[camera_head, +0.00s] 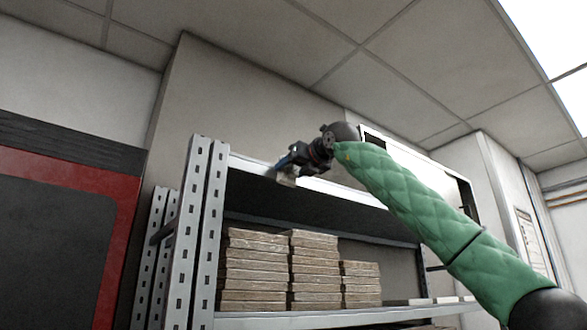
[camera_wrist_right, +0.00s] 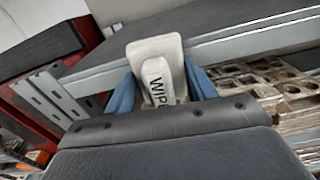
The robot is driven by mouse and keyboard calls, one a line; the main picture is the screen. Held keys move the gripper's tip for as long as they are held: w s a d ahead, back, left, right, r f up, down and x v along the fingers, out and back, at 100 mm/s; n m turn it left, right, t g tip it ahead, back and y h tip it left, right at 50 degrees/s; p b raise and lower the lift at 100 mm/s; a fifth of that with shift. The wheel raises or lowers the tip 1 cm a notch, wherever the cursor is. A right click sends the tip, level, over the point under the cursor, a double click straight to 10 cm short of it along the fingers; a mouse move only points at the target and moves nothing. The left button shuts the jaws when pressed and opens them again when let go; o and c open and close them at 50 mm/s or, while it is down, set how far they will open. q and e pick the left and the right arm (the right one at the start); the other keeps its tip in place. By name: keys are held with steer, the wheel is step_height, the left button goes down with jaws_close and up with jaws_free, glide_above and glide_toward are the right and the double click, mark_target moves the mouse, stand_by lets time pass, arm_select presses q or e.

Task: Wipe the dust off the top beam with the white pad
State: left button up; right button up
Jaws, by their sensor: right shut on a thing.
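The white pad (camera_wrist_right: 158,50) is in my right gripper (camera_wrist_right: 160,92), whose blue fingers close on its handle from both sides. The handle bears dark letters, partly hidden. In the head view, the right gripper (camera_head: 287,174) is at the front of the top beam (camera_head: 249,164), toward its left part, and the pad (camera_head: 286,181) shows small below the fingers. In the wrist view the pad lies over the top beam (camera_wrist_right: 232,45); I cannot tell whether it touches. I cannot make out dust on the beam. My left gripper is in neither view.
The shelf's perforated upright (camera_head: 207,225) stands left of the gripper. A red and black cabinet (camera_head: 115,200) stands at the left. The space above the beam is free up to the ceiling.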

steer(key=shift+w+a+p, duration=0.35)
steer(key=shift+w+a, duration=0.05)
steer(key=shift+w, duration=0.15)
stand_by(0.4)
steer(key=shift+d, duration=0.1)
steer(key=w+d+p, duration=0.1)
steer(key=w+d, duration=0.1)
steer(key=d, duration=0.1)
steer(key=shift+w, duration=0.2)
stand_by(0.4)
steer(key=shift+s+a+b, duration=0.45)
steer(key=shift+a, duration=0.2)
steer(key=shift+s+a+b, duration=0.35)
steer(key=shift+s+a, duration=0.35)
steer(key=shift+a, duration=0.3)
